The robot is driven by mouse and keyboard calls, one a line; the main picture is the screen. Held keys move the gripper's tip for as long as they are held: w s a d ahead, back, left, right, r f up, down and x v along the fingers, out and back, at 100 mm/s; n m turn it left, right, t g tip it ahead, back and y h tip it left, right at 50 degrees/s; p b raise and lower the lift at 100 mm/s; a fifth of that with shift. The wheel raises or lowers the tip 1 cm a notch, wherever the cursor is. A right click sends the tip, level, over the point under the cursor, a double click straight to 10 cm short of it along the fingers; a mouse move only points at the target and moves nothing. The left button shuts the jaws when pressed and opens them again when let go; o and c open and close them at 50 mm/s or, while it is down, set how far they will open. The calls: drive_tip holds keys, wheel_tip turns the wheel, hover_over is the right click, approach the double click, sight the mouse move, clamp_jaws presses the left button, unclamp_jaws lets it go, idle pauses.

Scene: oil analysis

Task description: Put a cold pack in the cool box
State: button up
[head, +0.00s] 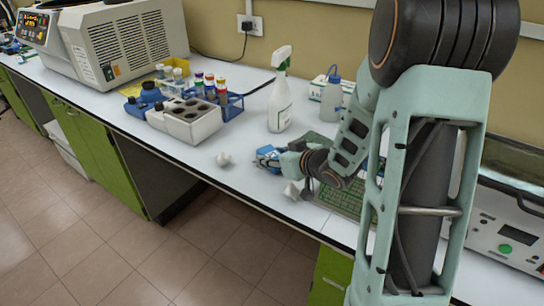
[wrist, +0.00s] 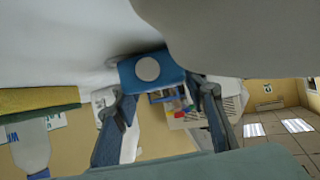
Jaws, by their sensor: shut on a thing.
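My gripper (head: 277,158) is low over the white bench in the head view, left of the green mat. It is shut on a blue cold pack (head: 266,152), which is small and partly hidden by the fingers there. In the wrist view the cold pack (wrist: 174,72) shows a round white label and sits between the two fingers of my gripper (wrist: 162,97). I cannot tell whether the pack touches the bench. I cannot make out a cool box for certain in either view.
A grey block with holes (head: 193,124), a blue rack of tubes (head: 233,106) and a spray bottle (head: 281,108) stand behind the gripper. A white machine (head: 505,225) stands at right.

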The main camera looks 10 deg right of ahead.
drive_tip(key=o, duration=1.3)
drive_tip(key=shift+f, duration=0.15)
